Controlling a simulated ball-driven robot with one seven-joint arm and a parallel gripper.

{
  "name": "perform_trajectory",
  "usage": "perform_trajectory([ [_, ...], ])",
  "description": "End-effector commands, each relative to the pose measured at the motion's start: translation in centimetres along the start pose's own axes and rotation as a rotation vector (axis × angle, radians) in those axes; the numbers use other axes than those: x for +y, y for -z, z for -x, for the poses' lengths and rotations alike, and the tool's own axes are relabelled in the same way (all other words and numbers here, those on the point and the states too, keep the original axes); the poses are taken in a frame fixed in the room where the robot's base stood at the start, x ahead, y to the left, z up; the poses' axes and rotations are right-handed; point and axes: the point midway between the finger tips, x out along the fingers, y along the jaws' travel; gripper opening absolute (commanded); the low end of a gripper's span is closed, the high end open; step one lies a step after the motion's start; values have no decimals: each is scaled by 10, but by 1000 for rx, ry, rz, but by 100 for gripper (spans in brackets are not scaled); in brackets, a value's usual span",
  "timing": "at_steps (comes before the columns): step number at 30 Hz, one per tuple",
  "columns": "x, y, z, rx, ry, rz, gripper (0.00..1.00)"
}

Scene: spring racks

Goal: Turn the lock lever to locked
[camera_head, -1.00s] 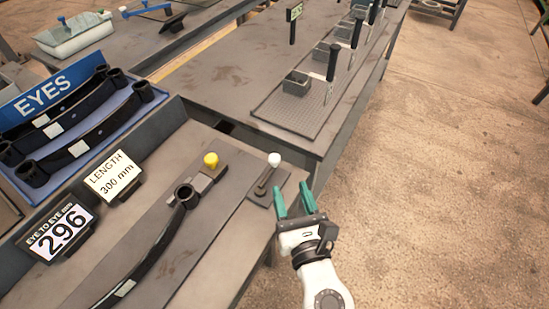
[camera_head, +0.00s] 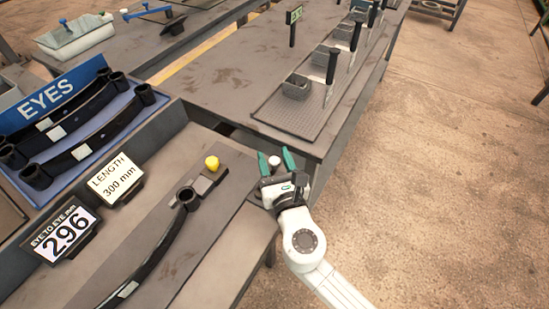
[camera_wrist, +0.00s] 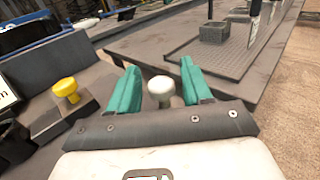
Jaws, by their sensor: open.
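The lock lever has a white knob (camera_head: 275,161) and stands at the right edge of the near bench. Its arm and base plate are hidden behind my gripper in the head view. My gripper (camera_head: 276,163) has green fingers, open, with the knob in line between them. In the wrist view the white knob (camera_wrist: 160,88) shows between the two fingers (camera_wrist: 160,90), with a gap on each side. I cannot tell whether the fingers are level with the knob or short of it.
A yellow knob (camera_head: 212,163) on a block stands left of the lever, beside a black leaf spring (camera_head: 150,262). Signs (camera_head: 66,230) and a blue EYES tray (camera_head: 12,136) lie further left. Behind is a table with a ribbed mat (camera_head: 300,112), grey bins and upright tools. Open floor lies right.

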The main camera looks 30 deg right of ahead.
Motion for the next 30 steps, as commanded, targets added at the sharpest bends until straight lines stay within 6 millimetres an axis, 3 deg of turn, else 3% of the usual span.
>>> perform_trajectory([
  [6, 0, 0, 0, 0, 0, 0, 48],
  [21, 0, -1, 0, -2, 0, -1, 0],
  [30, 0, -2, 0, -4, 1, -1, 0],
])
